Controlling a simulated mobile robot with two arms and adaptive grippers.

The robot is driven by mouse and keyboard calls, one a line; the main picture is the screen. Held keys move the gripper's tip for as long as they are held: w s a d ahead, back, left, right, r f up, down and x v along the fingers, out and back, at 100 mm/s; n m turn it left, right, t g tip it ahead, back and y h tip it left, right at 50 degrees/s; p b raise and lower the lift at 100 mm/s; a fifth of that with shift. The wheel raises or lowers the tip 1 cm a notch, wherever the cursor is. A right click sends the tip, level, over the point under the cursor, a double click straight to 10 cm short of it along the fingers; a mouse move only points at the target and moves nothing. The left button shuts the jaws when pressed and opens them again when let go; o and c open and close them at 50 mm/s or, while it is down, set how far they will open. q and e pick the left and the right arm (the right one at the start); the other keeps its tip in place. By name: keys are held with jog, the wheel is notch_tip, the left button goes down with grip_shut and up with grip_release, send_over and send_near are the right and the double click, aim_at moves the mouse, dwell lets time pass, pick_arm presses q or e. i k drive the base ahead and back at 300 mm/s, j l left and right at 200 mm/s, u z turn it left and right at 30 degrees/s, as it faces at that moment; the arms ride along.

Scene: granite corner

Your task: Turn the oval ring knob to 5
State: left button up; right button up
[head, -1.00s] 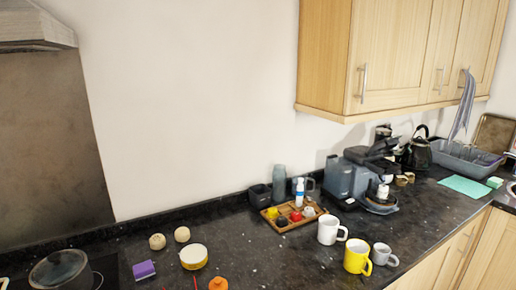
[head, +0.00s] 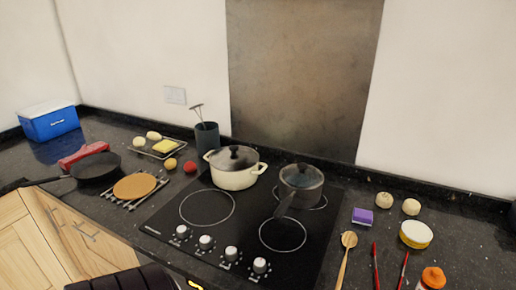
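A black hob (head: 160,215) lies in the counter in the middle of the head view. Several white-topped knobs stand in a row along its front edge: the leftmost knob (head: 182,232), a second knob (head: 205,242), a third knob (head: 231,253) and the rightmost knob (head: 261,265). Their markings are too small to read. A cream pot (head: 233,176) with a lid covers the back left ring. A dark lidded saucepan (head: 301,183) partly covers the back right ring. The front left ring (head: 207,207) and front right ring (head: 283,233) are bare. I cannot tell which ring is oval. Neither gripper is in view.
A wooden spoon (head: 347,255) and red-handled utensils (head: 376,268) lie right of the hob. A trivet with a tan round (head: 135,186) and a frying pan (head: 95,168) lie left.

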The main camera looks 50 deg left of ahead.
aim_at(260, 263)
jog(key=u, duration=1.7)
